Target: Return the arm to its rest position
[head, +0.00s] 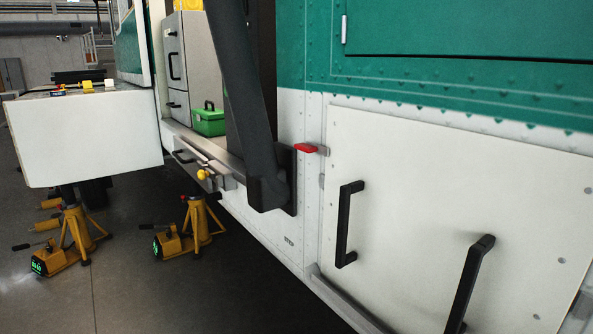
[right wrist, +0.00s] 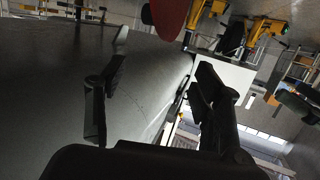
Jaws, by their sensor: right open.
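My right gripper (right wrist: 160,72) shows in the right wrist view with its two dark fingers wide apart. Nothing is between the fingers. The right gripper does not show in the head view. My left gripper is in neither view.
In the head view a white panel (head: 420,190) with two black handles fills the right, beside a red latch (head: 306,148). A green case (head: 208,121) sits in the open doorway. Yellow jack stands (head: 73,238) are on the floor at the left.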

